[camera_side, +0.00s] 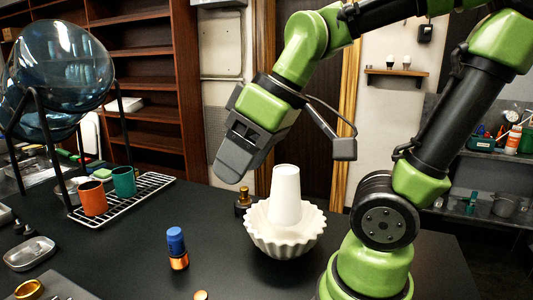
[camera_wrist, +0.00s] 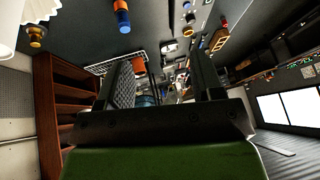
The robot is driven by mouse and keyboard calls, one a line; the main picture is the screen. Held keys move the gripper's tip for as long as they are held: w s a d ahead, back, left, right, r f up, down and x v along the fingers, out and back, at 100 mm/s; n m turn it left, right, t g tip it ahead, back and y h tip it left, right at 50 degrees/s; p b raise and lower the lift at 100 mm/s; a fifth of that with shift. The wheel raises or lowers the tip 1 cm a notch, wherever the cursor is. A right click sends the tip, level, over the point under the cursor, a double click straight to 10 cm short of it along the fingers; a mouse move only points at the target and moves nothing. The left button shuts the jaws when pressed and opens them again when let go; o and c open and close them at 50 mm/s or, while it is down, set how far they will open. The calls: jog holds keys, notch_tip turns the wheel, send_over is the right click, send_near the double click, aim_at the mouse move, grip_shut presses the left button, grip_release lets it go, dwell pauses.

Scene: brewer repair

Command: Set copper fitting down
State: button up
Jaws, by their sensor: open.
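My gripper (camera_side: 228,170) hangs above the black table, pointing down and left, left of the white cone. In the wrist view, its two dark fingers (camera_wrist: 165,78) stand apart with nothing between them. I cannot tell which is the copper fitting. Both are well away from my gripper.
A fluted white bowl (camera_side: 284,240) holds an upright white cone (camera_side: 286,196). A dark bottle with a brass top (camera_side: 243,202) stands beside it. A blue-capped orange bottle (camera_side: 177,250) stands on clear table. Orange (camera_side: 93,198) and green (camera_side: 124,181) cups sit on a wire rack (camera_side: 150,186).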

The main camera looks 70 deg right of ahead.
jog(key=s+m+t, duration=0.1)
jog(key=m, duration=0.1)
jog(key=s+r+m, duration=0.1)
jog(key=s+m, duration=0.1)
jog(key=shift+s+r+t, duration=0.1)
jog(key=shift+s+t, duration=0.15)
jog(key=shift+t, duration=0.15)
dwell(0.8)
